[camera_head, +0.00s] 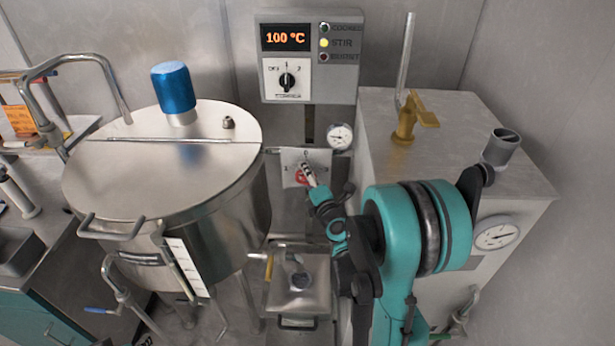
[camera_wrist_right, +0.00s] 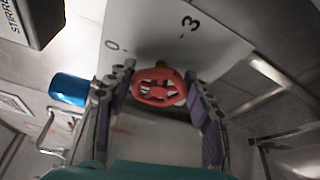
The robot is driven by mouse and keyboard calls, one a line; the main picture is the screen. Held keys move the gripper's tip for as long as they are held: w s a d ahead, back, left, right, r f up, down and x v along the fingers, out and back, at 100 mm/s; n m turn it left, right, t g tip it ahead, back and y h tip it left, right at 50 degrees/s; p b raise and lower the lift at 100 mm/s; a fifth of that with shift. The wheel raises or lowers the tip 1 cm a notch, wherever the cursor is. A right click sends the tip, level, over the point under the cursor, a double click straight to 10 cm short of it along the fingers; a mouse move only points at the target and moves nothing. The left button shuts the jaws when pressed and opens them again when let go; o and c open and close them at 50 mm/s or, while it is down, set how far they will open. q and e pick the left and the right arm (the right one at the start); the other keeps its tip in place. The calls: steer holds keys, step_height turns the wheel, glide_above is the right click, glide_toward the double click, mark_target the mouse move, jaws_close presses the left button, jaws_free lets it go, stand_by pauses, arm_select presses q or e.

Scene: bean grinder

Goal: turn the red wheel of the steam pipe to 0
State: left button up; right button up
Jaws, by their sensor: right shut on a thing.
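The red wheel (camera_wrist_right: 160,87) sits between the two fingers of my right gripper (camera_wrist_right: 158,100) in the right wrist view, in front of a white plate (camera_wrist_right: 215,50) marked 0 and 3. In the head view the wheel (camera_head: 302,175) is a small red spot, mostly covered by my right gripper (camera_head: 307,175), which reaches in from the lower right. The right gripper is shut on the wheel. The wheel's exact setting cannot be told. My left gripper is not in either view.
A large steel kettle (camera_head: 150,185) with a blue-capped lid stands left of the wheel. A control box (camera_head: 340,60) reading 100 °C hangs above. A round gauge (camera_head: 340,136) is close to the wheel. A grey cabinet (camera_head: 440,160) with a yellow valve (camera_head: 405,125) stands at right.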

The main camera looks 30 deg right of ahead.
stand_by(0.3)
steer(key=o, duration=1.2)
steer(key=shift+c, duration=0.2)
